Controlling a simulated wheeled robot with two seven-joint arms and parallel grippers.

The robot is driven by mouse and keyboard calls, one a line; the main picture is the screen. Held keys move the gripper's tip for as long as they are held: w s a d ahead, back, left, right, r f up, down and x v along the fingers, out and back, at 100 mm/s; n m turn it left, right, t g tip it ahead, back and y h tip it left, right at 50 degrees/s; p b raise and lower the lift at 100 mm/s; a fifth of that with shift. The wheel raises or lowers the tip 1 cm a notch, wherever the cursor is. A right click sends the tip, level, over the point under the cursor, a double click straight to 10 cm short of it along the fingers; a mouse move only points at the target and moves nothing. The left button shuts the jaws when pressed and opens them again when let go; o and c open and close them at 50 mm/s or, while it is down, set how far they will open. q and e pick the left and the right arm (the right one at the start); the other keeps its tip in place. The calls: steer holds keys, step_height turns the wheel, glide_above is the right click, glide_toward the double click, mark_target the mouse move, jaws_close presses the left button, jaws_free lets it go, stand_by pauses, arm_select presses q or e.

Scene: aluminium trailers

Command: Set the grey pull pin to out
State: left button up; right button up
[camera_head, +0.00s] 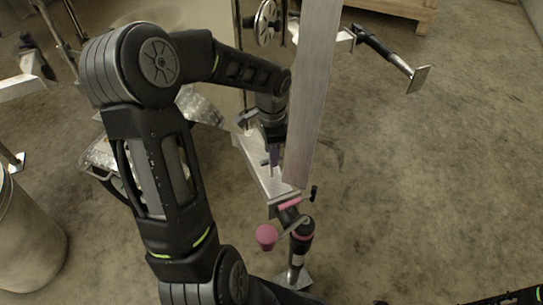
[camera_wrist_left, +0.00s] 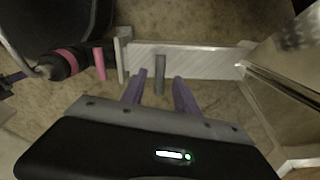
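The grey pull pin (camera_wrist_left: 160,72) shows in the left wrist view as a short grey upright cylinder at the metal beam. My left gripper (camera_wrist_left: 161,92) has its two purple fingers spread, one on each side of the pin's line, with a gap to each. I cannot tell how far the fingertips reach along the pin. In the head view my left gripper (camera_head: 272,157) points down at the metal beam (camera_head: 258,170), just left of the tall aluminium post, and the grey pin cannot be made out clearly. My right gripper is not in view.
A pink pin (camera_wrist_left: 99,63) stands left of the grey one. The tall aluminium post (camera_head: 311,95) rises close to my left gripper. A pink knob (camera_head: 266,237) and the jack (camera_head: 297,245) are below the beam. Concrete floor (camera_head: 430,180) is clear at right.

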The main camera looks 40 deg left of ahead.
arm_select(q)
steer(key=shift+r+p, duration=0.35)
steer(key=shift+r, duration=1.55)
